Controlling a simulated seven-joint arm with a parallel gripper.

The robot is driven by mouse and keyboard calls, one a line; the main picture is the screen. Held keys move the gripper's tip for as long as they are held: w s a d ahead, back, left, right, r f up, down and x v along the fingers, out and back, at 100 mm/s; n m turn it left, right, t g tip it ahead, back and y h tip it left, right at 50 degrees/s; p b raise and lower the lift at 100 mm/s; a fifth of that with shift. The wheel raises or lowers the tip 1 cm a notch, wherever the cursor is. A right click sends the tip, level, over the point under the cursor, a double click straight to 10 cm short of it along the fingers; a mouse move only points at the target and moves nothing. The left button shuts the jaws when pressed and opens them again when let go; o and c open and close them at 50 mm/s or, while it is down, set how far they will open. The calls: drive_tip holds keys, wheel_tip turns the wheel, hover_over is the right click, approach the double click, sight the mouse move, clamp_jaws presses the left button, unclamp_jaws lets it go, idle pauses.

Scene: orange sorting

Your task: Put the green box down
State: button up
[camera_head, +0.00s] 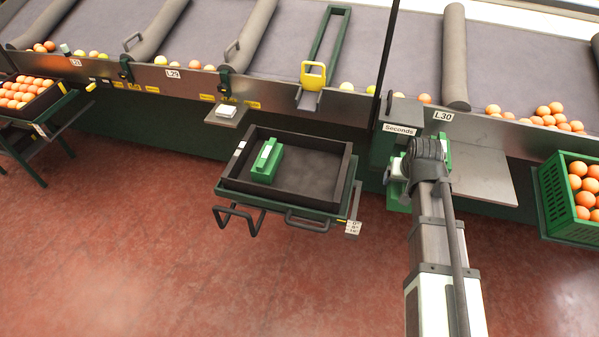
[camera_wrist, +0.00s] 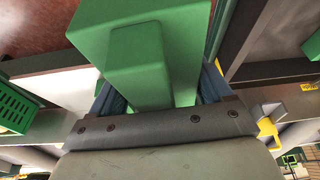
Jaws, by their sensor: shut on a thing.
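My gripper (camera_wrist: 157,88) is shut on a green box (camera_wrist: 135,55), which fills the space between its fingers in the wrist view. In the head view my arm's end covers most of this box. Green parts (camera_head: 398,194) show beside and below the wrist, next to the "Seconds" post (camera_head: 402,128). I cannot tell whether the held box touches anything below. A second green box (camera_head: 267,161) with a white label lies in the black tray (camera_head: 303,204), left of my gripper.
A bare grey shelf (camera_head: 482,178) is right of my wrist, below the L30 sign. A green crate of oranges (camera_head: 555,205) stands at the far right. Another crate of oranges (camera_head: 62,103) is at the left. The conveyor edge runs behind. The tray's right side is empty.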

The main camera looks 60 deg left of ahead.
drive_tip(key=s+a+f+n, duration=0.1)
drive_tip(key=s+a, duration=0.4)
drive_tip(key=a, duration=0.4)
drive_tip(key=s+a+f+n, duration=0.1)
drive_tip(key=s+a, duration=0.5)
drive_tip(key=a, duration=0.2)
drive_tip(key=m, duration=0.3)
hover_over(314, 173)
drive_tip(key=s+d, duration=0.1)
drive_tip(key=f, duration=0.1)
drive_tip(key=shift+d+f, duration=0.15)
drive_tip(key=shift+f, duration=4.9)
drive_tip(key=shift+f, duration=0.15)
drive_tip(key=o, duration=1.2)
drive_tip(key=shift+s, duration=0.1)
drive_tip(key=v, duration=1.2)
drive_tip(key=shift+s, duration=0.15)
